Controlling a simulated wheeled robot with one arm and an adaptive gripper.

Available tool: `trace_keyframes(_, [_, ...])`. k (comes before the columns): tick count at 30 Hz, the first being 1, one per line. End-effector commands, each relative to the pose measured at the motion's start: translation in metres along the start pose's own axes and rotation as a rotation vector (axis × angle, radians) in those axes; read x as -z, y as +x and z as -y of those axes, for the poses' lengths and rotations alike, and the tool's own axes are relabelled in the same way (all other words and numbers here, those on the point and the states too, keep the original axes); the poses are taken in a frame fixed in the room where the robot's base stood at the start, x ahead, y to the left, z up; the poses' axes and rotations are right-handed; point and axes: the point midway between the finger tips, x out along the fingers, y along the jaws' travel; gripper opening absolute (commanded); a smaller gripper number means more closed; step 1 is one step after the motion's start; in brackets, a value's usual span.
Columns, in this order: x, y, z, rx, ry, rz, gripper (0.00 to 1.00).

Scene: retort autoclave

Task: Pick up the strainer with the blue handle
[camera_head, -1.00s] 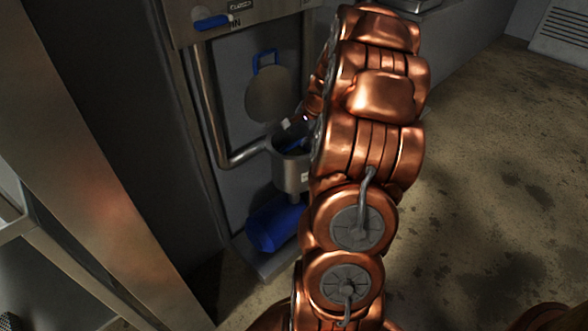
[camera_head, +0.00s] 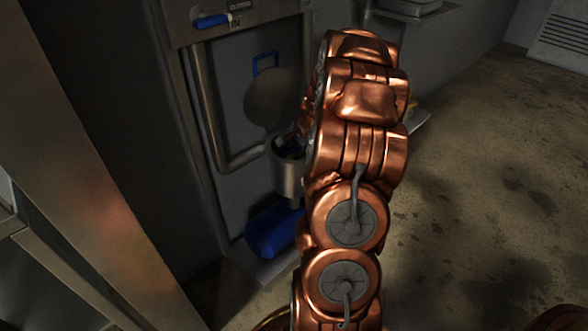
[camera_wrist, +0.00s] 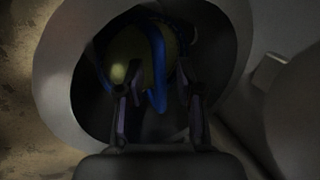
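The metal strainer housing (camera_head: 290,178), an open cylinder, stands on the machine's front in the head view. In the wrist view its pale rim (camera_wrist: 52,85) surrounds a dark opening. Inside is the strainer with the blue handle (camera_wrist: 157,80), with a yellowish-green rounded surface beside the blue. My gripper (camera_wrist: 152,92) reaches into the opening, its two fingers apart on either side of the blue handle. Whether the fingers touch it is too dark to tell. In the head view my arm hides most of the gripper.
A round grey lid with a blue handle (camera_head: 264,63) is against the panel above the housing. A bent steel pipe (camera_head: 240,160) runs beside it. A blue cylinder (camera_head: 272,232) lies below. A metal post (camera_head: 85,150) stands at left; the floor at right is clear.

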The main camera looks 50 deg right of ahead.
Motion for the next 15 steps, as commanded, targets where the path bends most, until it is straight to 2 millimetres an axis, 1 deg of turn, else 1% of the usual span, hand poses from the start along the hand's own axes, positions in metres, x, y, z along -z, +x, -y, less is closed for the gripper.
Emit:
trace_keyframes(1, [0.0001, -0.0001, 0.0000, 0.000, 0.000, 0.000, 0.28])
trace_keyframes(2, [0.0000, -0.0001, 0.0000, 0.000, 0.000, 0.000, 0.25])
trace_keyframes(9, [0.0000, -0.0001, -0.0001, 0.000, 0.000, 0.000, 0.00])
trace_keyframes(15, [0.0002, -0.0002, -0.0001, 0.000, 0.000, 0.000, 0.00])
